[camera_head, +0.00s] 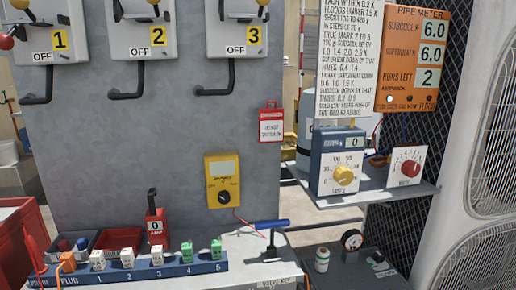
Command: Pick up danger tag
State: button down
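The danger tag (271,125) is a small red tag with a white label and dark lettering. It hangs against the right part of the grey panel (120,130), below the switch marked 3. It looks upright, and nothing covers it. What it hangs from is too small to make out. My gripper is not in this view, so its state and its place relative to the tag do not show.
Switch boxes (236,25) with black levers line the panel above. A yellow meter (222,180) is left of and below the tag. A shelf (370,190) with a blue dial box (337,160) stands right. Numbered plugs (157,255) and a blue-handled lever (272,224) are below.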

aim_at(271, 121)
jog(key=k+l, duration=0.1)
jog(key=l, duration=1.45)
jog(key=i+l, duration=0.1)
jog(key=l, duration=0.4)
jog(key=i+l, duration=0.15)
jog(key=l, duration=0.3)
jog(key=i, duration=0.2)
